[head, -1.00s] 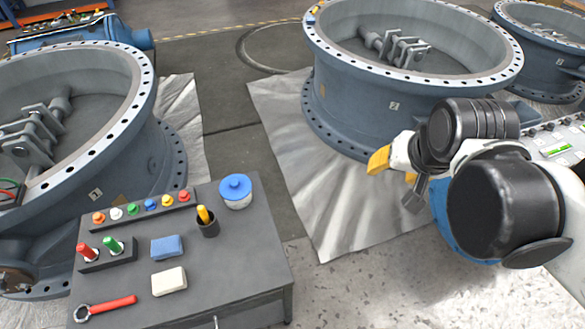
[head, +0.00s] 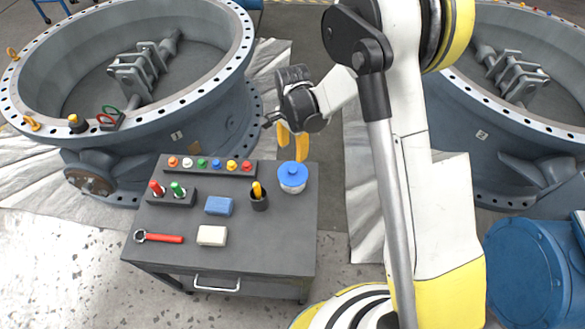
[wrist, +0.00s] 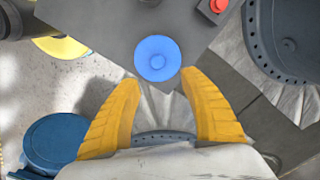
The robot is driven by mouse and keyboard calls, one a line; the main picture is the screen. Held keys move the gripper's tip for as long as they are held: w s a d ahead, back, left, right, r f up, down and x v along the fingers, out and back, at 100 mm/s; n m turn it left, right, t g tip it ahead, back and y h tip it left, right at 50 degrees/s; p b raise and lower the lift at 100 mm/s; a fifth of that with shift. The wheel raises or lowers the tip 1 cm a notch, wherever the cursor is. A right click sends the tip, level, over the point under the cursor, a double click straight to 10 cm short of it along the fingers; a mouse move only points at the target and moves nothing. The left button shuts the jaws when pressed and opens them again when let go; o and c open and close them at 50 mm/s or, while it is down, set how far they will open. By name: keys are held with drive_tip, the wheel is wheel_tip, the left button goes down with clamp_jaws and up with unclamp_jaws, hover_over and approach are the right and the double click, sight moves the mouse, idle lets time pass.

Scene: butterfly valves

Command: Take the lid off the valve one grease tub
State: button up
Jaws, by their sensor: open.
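The grease tub (head: 292,183) is a small white tub at the back right corner of the grey cart. Its blue lid (head: 293,170) with a round knob sits on top of it. The lid also shows from above in the wrist view (wrist: 157,58), just beyond the fingertips. My gripper (head: 292,146), with yellow fingers, is open and empty. It hangs above and slightly behind the tub, apart from the lid. In the wrist view the lid lies ahead of the gap between the two fingers (wrist: 162,88).
The cart top (head: 275,235) also holds a row of coloured knobs (head: 210,166), a cup with a yellow-topped item (head: 259,198), a blue sponge (head: 219,206), a pale block (head: 212,235) and a red-handled wrench (head: 160,237). Large valves (head: 180,110) stand behind the cart.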

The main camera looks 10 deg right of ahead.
sight(293, 170)
wheel_tip(293, 170, down, 5)
drive_tip(key=shift+f+b, duration=0.1)
drive_tip(key=shift+b, duration=0.7)
drive_tip(key=f, duration=0.1)
drive_tip(key=f+b, duration=0.1)
drive_tip(key=f, duration=0.1)
drive_tip(key=f+b, duration=0.1)
drive_tip(key=f, duration=0.1)
drive_tip(key=shift+s+f, duration=0.1)
drive_tip(key=shift+s, duration=0.2)
drive_tip(key=c, duration=1)
